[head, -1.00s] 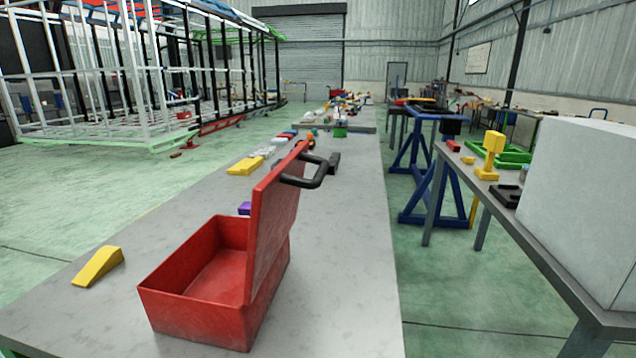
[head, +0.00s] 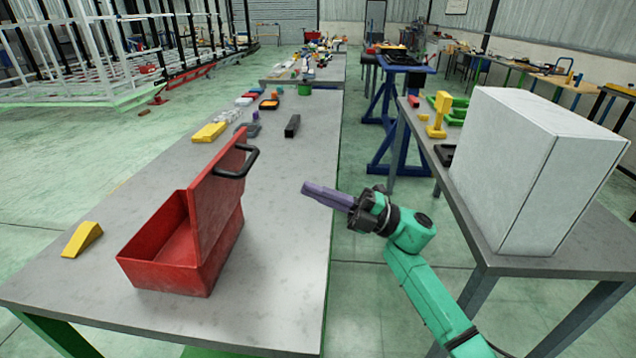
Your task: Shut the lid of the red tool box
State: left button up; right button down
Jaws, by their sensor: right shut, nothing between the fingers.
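The red tool box (head: 165,274) stands on the grey table, open and empty inside as far as I can see. Its red lid (head: 216,208) stands up on the box's right side, nearly vertical. A black handle (head: 240,165) sticks out from the lid's outer face to the right. My right gripper (head: 308,188) is shut and empty, with purple fingers pointing left. It is to the right of the lid, near the table's right edge, and apart from the lid and handle. My left gripper is not in view.
The grey table (head: 285,240) has a yellow wedge (head: 82,239) left of the box. A yellow block (head: 209,132), a black bar (head: 292,126) and several small items lie behind it. A big white box (head: 510,170) stands on the right-hand table.

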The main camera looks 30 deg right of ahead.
jog(key=p+x, duration=0.4)
jog(key=x, duration=0.5)
jog(key=shift+a+r, duration=0.2)
jog(key=shift+a, duration=0.1)
jog(key=shift+w, duration=0.1)
